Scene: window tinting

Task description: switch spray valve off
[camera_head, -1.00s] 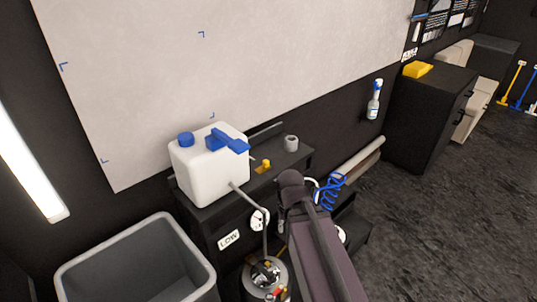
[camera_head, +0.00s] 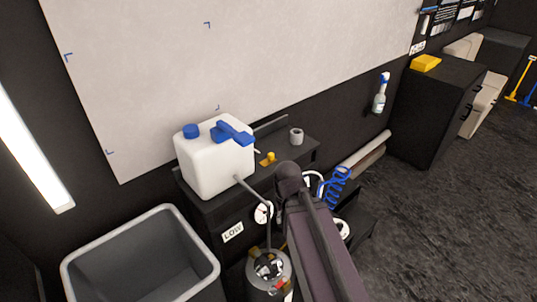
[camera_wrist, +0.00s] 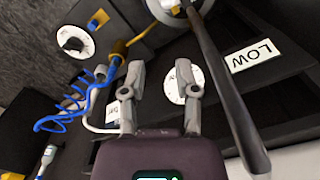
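My gripper (camera_wrist: 160,80) is open in the wrist view, with a gap between its two grey fingers. A white dial (camera_wrist: 183,82) shows beyond the right fingertip; it also shows in the head view (camera_head: 263,211). A yellow part (camera_wrist: 118,46) with a thin yellow piece lies just beyond the left fingertip, close to the blue hose's end. A smaller yellow part (camera_wrist: 100,18) is beside a white dial with a black knob (camera_wrist: 75,42). No part is clearly marked as the spray valve. In the head view my arm hides the gripper.
A white tank (camera_head: 212,165) with a blue cap stands on the dark bench. A dark pipe (camera_wrist: 222,85) runs close to the gripper's right side. A coiled blue hose (camera_head: 335,187) hangs at right. A grey bin (camera_head: 140,225) is at front left. Dark floor at right is open.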

